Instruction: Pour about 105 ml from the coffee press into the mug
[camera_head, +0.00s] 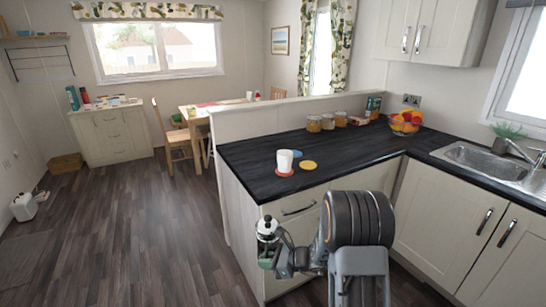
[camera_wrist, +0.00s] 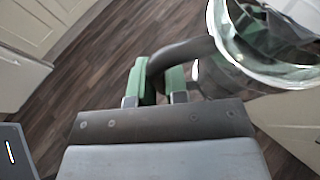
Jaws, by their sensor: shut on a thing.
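The coffee press (camera_head: 267,229) is in my gripper (camera_head: 268,257), beside the front left corner of the counter and over the floor. In the wrist view my gripper (camera_wrist: 158,82) has its green fingers shut on the dark handle (camera_wrist: 195,50) of the press. The glass body (camera_wrist: 260,75) shows at the upper right there, cut off by the frame edge; how much is in it I cannot tell. The white mug (camera_head: 284,160) stands upright on a red coaster (camera_head: 285,173) on the dark counter. It is apart from the press, and its inside is hidden.
Jars (camera_head: 327,121) and a fruit bowl (camera_head: 405,122) stand at the counter's back. The sink (camera_head: 475,158) is at right. The dark counter (camera_head: 352,160) is clear right of the coasters.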

